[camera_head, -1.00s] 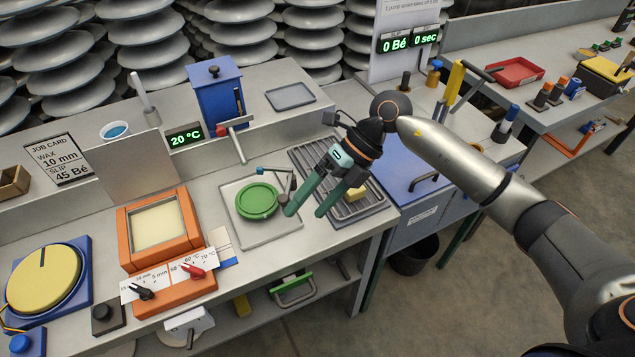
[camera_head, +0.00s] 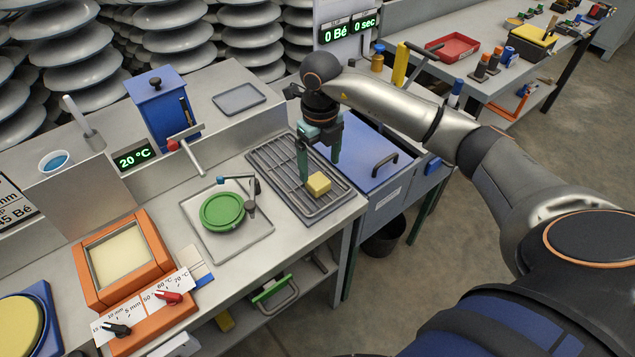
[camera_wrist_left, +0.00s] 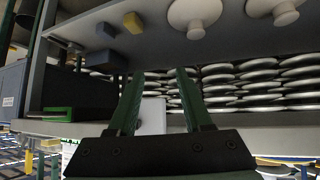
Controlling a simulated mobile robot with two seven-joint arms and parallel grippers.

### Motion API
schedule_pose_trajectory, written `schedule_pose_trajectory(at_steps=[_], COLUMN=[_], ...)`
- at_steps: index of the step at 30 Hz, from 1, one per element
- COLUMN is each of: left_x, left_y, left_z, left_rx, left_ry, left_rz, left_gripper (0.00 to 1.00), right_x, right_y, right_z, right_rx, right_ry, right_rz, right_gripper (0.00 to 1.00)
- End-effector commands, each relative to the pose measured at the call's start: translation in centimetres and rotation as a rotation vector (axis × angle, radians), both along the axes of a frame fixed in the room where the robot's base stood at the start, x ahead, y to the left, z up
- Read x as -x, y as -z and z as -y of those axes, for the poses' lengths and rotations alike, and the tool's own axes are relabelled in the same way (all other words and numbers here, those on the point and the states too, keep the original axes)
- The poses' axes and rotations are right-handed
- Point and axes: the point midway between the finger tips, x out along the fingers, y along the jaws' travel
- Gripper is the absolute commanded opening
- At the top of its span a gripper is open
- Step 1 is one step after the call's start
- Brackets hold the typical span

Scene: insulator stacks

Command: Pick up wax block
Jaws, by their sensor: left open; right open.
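The wax block (camera_head: 318,184) is a small yellow block lying on the dark wire rack (camera_head: 283,172) at the right end of the bench. My right gripper (camera_head: 319,172) is open and points down over the rack. Its green fingers stand apart, one at the left and one at the right of the block, with the tips close to it. I cannot tell whether they touch it. My left gripper (camera_wrist_left: 160,73) is open and empty in the left wrist view, near the bench's lower shelf; the head view does not show it.
A green disc (camera_head: 222,211) on a tray (camera_head: 262,226) lies left of the rack. A blue lidded bin (camera_head: 375,165) stands right of it. An orange wax pan (camera_head: 88,285) and a blue container (camera_head: 160,105) are farther left. A black bucket (camera_head: 385,238) is on the floor.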

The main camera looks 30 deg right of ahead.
Motion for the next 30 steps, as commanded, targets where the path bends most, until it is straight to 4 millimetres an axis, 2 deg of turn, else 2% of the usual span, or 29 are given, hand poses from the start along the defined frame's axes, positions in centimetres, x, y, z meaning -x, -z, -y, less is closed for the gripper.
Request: schedule_pose_trajectory(at_steps=[9, 18, 30], left_x=[0.0, 0.0, 0.0], left_y=[-0.7, -0.7, -0.7], left_z=[0.0, 0.0, 0.0], left_rx=[0.0, 0.0, 0.0], left_ry=[0.0, 0.0, 0.0], left_rz=[0.0, 0.0, 0.0], left_gripper=[0.5, 0.5, 0.5], right_x=[0.2, 0.1, 0.1], right_y=[4.4, 4.9, 4.8], right_z=[-0.2, -0.2, -0.2], right_rx=[-0.001, 0.0, 0.0], right_ry=[0.0, -0.001, 0.0], right_rz=[-0.003, -0.001, -0.001], right_gripper=[0.91, 0.9, 0.45])
